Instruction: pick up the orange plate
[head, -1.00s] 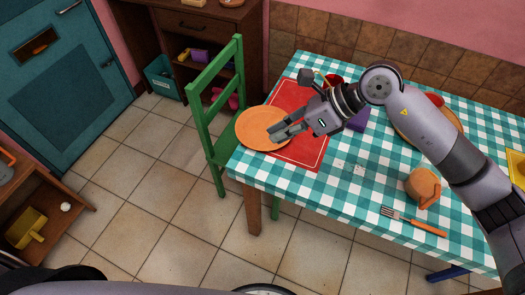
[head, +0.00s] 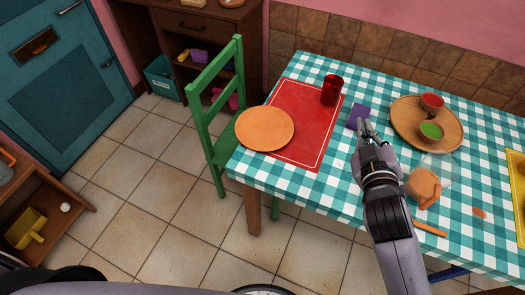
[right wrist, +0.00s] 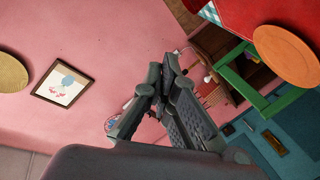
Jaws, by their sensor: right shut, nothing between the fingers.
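The orange plate (head: 265,129) lies flat at the left end of the table, partly on the red placemat (head: 312,150) and close to the table's left edge. It also shows at the upper right of the right wrist view (right wrist: 287,55). My right gripper (head: 364,124) is shut and empty, over the table to the right of the plate and well apart from it. Its fingers (right wrist: 155,80) meet in the right wrist view. My left gripper is not in view.
A dark red cup (head: 331,90) stands on the placemat. A purple item (head: 356,115) lies near my right gripper. A round wooden tray (head: 405,107) holds two small bowls. An orange mug-like item (head: 423,185) stands right of my arm. A green chair (head: 207,120) stands by the plate's end.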

